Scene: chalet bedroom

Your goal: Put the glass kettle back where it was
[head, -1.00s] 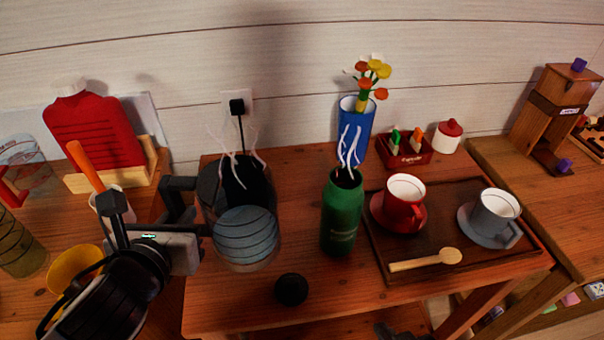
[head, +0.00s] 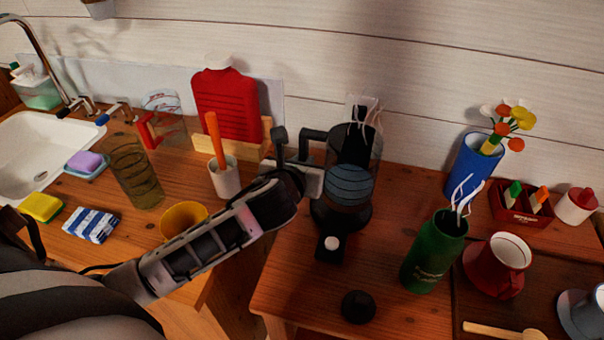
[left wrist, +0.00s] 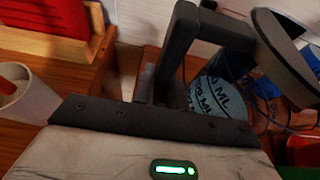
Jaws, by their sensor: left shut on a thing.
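The glass kettle (head: 350,186), with bluish water, a black handle and a dark lid, stands upright at the wall side of the wooden table in the head view. Its black base (head: 330,248) with a pale round button shows below and in front of it. I cannot tell whether the kettle touches the base or hovers just above it. My left gripper (head: 312,178) is shut on the kettle's handle from the left. In the left wrist view the kettle (left wrist: 222,98) shows its ML markings, partly hidden by the handle. My right gripper is not in view.
A green bottle (head: 432,255) stands right of the base, a black cap (head: 358,307) in front. A blue vase (head: 468,165) and red cup (head: 497,265) are farther right. A white holder (head: 225,178), red board (head: 228,108) and yellow bowl (head: 184,220) are left.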

